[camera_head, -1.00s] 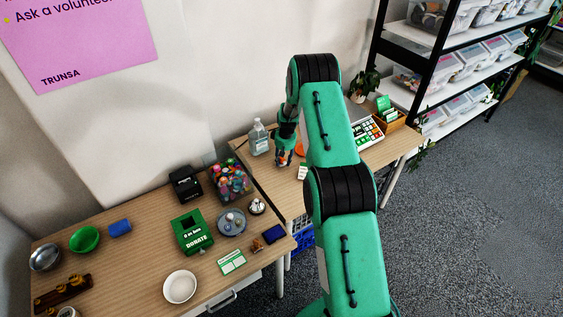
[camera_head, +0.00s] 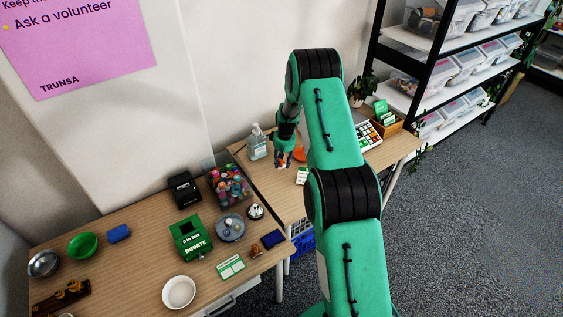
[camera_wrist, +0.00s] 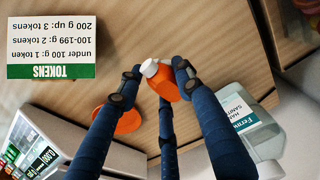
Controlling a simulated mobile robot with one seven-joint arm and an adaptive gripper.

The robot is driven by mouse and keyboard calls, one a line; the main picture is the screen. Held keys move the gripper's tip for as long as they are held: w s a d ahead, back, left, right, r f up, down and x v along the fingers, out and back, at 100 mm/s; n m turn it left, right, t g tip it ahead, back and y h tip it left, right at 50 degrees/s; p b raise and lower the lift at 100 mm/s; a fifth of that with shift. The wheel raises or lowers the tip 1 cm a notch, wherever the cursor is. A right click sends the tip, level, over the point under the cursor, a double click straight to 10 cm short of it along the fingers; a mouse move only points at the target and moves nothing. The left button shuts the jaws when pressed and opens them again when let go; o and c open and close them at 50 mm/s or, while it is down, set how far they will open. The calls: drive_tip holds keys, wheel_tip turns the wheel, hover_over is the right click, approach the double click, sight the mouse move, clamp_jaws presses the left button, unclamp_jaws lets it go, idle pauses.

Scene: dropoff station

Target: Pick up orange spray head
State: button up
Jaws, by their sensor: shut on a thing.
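The orange spray head (camera_wrist: 167,84), with a white nozzle, is between the fingertips of my gripper (camera_wrist: 160,80) in the wrist view. My gripper is shut on it, with dark blue fingers on both sides and a third finger below. In the head view my gripper (camera_head: 283,158) is over the far table, just right of the clear sanitizer bottle. The spray head is too small and covered there to make out clearly. I cannot tell how far it is above the table.
The sanitizer bottle (camera_head: 257,143) is close by; its label shows in the wrist view (camera_wrist: 243,117). An orange round thing (camera_wrist: 120,119), a token sign (camera_wrist: 50,42) and the white register (camera_head: 367,135) are also near. The near table holds a green donate box (camera_head: 190,238) and several bowls.

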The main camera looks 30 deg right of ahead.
drive_tip(key=s+a, duration=0.1)
drive_tip(key=s, duration=0.3)
drive_tip(key=s+a+r, duration=0.1)
drive_tip(key=s+a, duration=0.1)
drive_tip(key=s, duration=0.2)
drive_tip(key=s+a, duration=0.2)
drive_tip(key=s, duration=0.3)
drive_tip(key=shift+a+r+p, duration=0.15)
drive_tip(key=shift+a+p, duration=0.05)
drive_tip(key=shift+p, duration=0.15)
drive_tip(key=shift+w, duration=0.1)
